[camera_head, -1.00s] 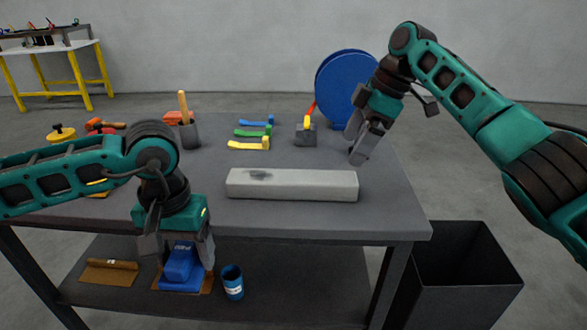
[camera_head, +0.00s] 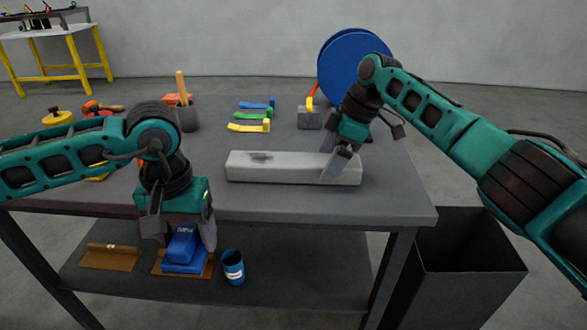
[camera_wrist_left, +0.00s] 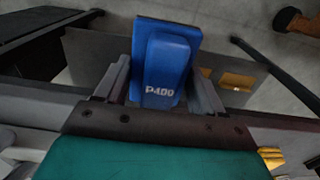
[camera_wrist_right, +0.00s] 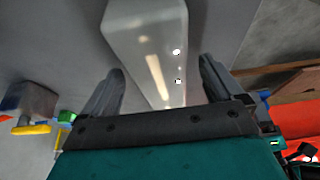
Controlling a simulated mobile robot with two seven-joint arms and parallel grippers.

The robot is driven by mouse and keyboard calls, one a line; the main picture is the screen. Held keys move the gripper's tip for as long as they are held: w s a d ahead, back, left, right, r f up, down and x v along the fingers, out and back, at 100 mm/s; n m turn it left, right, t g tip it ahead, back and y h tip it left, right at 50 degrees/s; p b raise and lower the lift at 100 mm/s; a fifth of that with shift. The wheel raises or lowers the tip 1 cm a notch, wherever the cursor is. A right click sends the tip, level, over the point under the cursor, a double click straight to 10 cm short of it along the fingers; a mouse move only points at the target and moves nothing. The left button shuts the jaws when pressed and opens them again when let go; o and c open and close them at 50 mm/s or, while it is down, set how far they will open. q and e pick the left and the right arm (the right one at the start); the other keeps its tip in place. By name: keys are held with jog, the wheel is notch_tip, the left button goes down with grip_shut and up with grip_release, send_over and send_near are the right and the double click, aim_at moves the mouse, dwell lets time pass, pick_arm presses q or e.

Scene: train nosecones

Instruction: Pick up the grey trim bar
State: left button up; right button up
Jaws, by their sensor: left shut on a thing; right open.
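The grey trim bar (camera_head: 290,168) lies lengthwise across the front of the grey table, with a dark smudge on its left part. My right gripper (camera_head: 338,166) is open at the bar's right end, its fingers reaching down around it. In the right wrist view the bar (camera_wrist_right: 150,45) runs between the two open fingers (camera_wrist_right: 160,85). My left gripper (camera_head: 184,238) hangs in front of the table's edge, shut on a blue sanding block marked P400 (camera_wrist_left: 166,65). The block also shows in the head view (camera_head: 182,246).
Coloured clips (camera_head: 252,115), a grey block (camera_head: 310,118) and a blue disc (camera_head: 352,65) stand behind the bar. A cup with a wooden handle (camera_head: 187,118) is at the back left. A black bin (camera_head: 465,260) stands right of the table. A blue can (camera_head: 233,268) is on the lower shelf.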

jog(key=shift+a+f, duration=0.2)
jog(key=shift+f, duration=0.5)
jog(key=shift+c, duration=0.4)
jog(key=c, duration=1.1)
jog(key=shift+r, duration=0.1)
jog(key=shift+c, duration=0.5)
